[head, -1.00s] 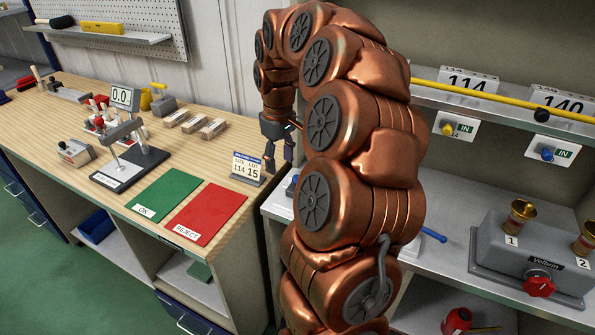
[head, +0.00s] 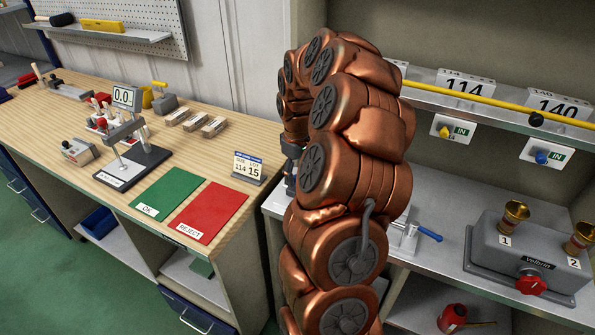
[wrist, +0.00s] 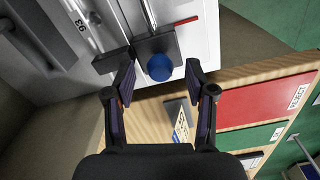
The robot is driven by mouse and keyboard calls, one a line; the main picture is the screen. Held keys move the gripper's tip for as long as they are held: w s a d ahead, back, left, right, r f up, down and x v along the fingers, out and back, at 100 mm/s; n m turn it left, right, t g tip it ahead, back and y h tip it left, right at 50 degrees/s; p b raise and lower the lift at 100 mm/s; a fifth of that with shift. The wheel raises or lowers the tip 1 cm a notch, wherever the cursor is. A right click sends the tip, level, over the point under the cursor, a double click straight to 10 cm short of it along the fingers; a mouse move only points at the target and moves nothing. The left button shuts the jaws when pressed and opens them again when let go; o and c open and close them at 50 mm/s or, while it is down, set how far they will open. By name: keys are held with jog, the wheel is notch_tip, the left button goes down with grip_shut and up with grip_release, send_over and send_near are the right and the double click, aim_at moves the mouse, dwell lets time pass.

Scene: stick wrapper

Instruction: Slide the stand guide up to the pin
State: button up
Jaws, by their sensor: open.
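In the wrist view a round blue knob (wrist: 159,67) sits on the near face of a dark grey block (wrist: 138,50), which looks like the stand guide. The block lies across a pale metal plate (wrist: 200,42). My gripper (wrist: 160,76) is open, with one finger on each side of the knob and clear space between knob and fingers. I cannot tell its height relative to the knob. In the head view my gripper (head: 291,172) is mostly hidden behind my arm, and so is the block. I cannot pick out the pin with certainty.
A red mark (wrist: 181,21) lies on the plate beyond the block. A wooden bench holds a date stand (head: 248,167), a green OK mat (head: 168,193) and a red REJECT mat (head: 212,212). A blue-handled lever (head: 428,234) and a grey box (head: 525,250) stand right of my arm.

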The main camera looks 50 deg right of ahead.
jog(key=shift+f, duration=0.25)
grip_shut()
dwell(0.4)
